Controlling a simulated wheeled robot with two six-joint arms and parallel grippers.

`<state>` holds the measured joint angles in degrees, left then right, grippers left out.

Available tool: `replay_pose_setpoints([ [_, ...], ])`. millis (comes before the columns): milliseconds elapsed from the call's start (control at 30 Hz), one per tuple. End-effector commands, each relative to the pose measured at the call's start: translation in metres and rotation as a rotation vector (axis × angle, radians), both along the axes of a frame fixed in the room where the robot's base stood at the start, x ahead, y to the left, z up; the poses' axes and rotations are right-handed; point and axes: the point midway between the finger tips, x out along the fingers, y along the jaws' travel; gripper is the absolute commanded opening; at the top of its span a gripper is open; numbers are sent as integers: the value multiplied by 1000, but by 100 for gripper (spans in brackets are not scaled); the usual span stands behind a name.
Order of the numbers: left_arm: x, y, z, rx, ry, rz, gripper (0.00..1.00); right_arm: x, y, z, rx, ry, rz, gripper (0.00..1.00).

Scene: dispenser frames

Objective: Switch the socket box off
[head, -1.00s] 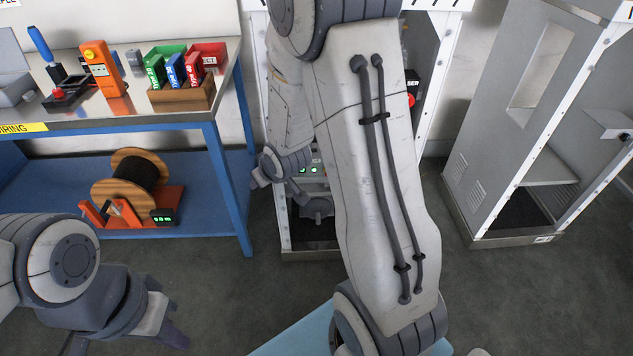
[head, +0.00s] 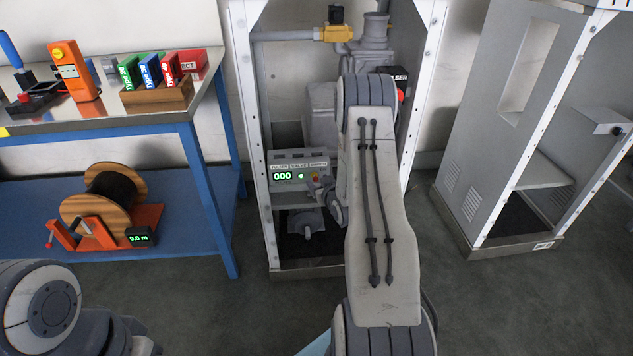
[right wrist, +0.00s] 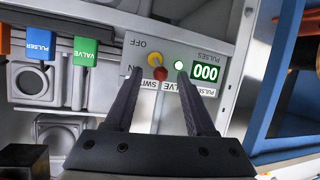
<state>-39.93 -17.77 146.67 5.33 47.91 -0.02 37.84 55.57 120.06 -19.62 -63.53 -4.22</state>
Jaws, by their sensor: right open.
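The socket box (head: 283,162) is a grey box in the white cabinet, with a lit green 000 display, a lit green lamp and a yellow-and-red switch (head: 315,177). In the right wrist view the box (right wrist: 212,45) appears upside down, with OFF and ON marked beside its switch (right wrist: 160,74). The red tip of the switch lies nearer ON. My right gripper (right wrist: 160,70) is open, its fingertips on either side of the switch; contact cannot be told. It also shows in the head view (head: 322,187). My left gripper (head: 143,346) is mostly cut off at the bottom left.
The white cabinet's posts (head: 262,190) flank my right arm. Blue PULSER (right wrist: 39,34) and green VALVE (right wrist: 85,52) plugs are beside the box. A blue workbench (head: 212,190) with a cable reel (head: 103,198) stands left. Another cabinet (head: 495,130) stands right.

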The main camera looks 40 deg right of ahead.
Motion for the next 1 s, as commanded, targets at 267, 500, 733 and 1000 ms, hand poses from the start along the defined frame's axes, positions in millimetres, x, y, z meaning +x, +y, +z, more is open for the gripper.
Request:
replay_pose_setpoints([
  [267,0,0,-5,0,0,0,0,26,-8,-12,1,0,0,55],
  [500,0,0,-5,0,0,0,0,27,-9,-12,1,1,0,55],
  [733,0,0,-5,0,0,0,0,27,-9,-12,1,1,-1,0],
  [1000,0,0,-11,0,0,0,0,26,-10,-14,-5,-11,-3,0],
])
